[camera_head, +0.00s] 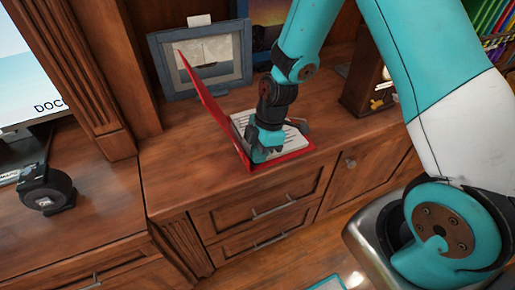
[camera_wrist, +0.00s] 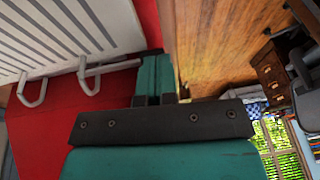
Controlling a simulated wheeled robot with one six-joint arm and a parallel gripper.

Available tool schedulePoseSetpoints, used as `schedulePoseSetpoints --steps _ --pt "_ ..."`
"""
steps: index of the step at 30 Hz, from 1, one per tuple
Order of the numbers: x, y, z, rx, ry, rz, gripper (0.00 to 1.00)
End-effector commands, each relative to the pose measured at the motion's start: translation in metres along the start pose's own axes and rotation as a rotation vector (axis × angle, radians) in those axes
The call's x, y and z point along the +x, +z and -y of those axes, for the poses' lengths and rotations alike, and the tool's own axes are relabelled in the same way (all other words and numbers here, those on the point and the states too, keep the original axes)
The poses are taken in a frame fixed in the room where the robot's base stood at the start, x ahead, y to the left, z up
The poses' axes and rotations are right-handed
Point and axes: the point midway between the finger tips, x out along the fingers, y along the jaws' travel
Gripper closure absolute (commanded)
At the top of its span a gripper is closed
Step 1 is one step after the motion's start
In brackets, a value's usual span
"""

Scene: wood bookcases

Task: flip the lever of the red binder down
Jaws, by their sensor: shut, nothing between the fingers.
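The red binder (camera_head: 204,92) lies open on the cabinet top, its cover standing up and tilted left, with white lined pages (camera_head: 291,142) inside. My gripper (camera_head: 262,152) is down at the binder's front, between the raised cover and the pages. In the wrist view the red binder (camera_wrist: 125,105) fills the left, with lined pages (camera_wrist: 70,35) and a curved metal mechanism (camera_wrist: 90,82) beside my gripper (camera_wrist: 157,70). The teal fingers are shut and empty, near the binder's edge. I cannot tell whether they touch it, nor which metal part is the lever.
A blue-grey picture frame (camera_head: 205,60) stands behind the binder. A wooden box-like stand (camera_head: 368,80) is to the right. A black round object (camera_head: 46,188) and a monitor (camera_head: 25,75) are at the left. The cabinet top (camera_head: 180,160) is clear left of the binder.

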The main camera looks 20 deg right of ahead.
Motion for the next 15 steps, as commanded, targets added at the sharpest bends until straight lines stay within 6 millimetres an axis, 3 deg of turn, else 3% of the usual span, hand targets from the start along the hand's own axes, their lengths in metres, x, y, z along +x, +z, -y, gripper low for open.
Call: schedulePoseSetpoints --steps 15 --pt "-0.0070 -0.0022 0.0006 0.000 0.001 0.000 1.00"
